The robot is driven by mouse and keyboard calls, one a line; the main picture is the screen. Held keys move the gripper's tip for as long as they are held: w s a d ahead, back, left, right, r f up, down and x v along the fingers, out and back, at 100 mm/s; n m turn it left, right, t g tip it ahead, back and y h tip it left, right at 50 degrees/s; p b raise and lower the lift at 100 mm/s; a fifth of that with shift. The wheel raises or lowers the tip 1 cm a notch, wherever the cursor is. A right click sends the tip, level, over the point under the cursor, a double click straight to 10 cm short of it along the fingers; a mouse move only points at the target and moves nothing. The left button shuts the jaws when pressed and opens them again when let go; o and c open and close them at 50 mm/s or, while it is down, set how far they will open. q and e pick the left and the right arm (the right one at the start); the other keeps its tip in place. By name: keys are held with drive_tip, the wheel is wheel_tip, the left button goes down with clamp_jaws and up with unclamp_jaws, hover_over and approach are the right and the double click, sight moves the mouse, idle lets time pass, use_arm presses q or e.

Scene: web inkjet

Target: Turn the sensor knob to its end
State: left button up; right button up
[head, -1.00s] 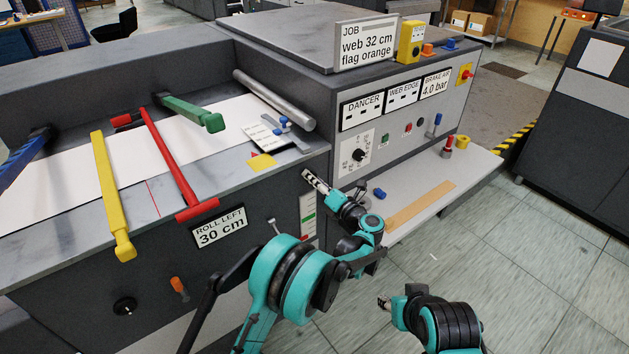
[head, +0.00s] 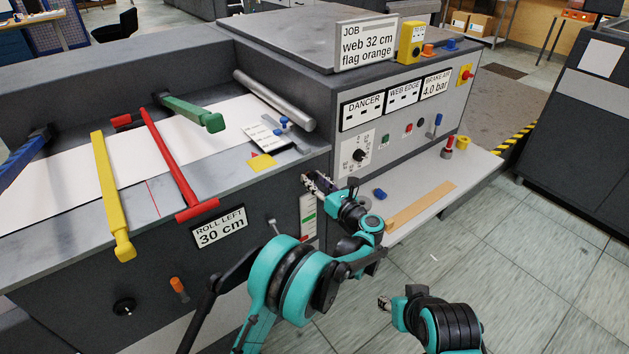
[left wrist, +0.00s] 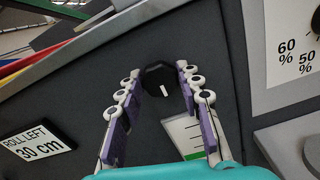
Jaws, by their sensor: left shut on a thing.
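A black knob (left wrist: 159,80) with a white pointer line sits on the dark front panel, between my left gripper's fingertips in the left wrist view. The pointer slants slightly, its lower end towards the right. My left gripper (left wrist: 157,78) is shut on this knob, with one purple-padded finger on each side. In the head view my left gripper (head: 316,183) is at the right end of the dark panel and hides the knob. A white scale card (left wrist: 186,135) with a green line is just below the knob. My right gripper (head: 384,303) hangs over the floor, away from the machine; its fingers are too small to judge.
A percent dial with another black knob (head: 358,155) is on the grey panel to the right. A shelf (head: 400,198) with a wooden strip (head: 420,205) juts out below it. A lever (head: 272,228) and an orange handle (head: 179,288) stick out of the dark panel.

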sight(314, 153)
idle(0.4)
use_arm(q)
drive_tip(key=o, duration=1.2)
drive_tip(key=shift+c, duration=0.2)
drive_tip(key=shift+r, duration=0.1)
wheel_tip(314, 153, up, 10)
drive_tip(key=shift+f, duration=0.1)
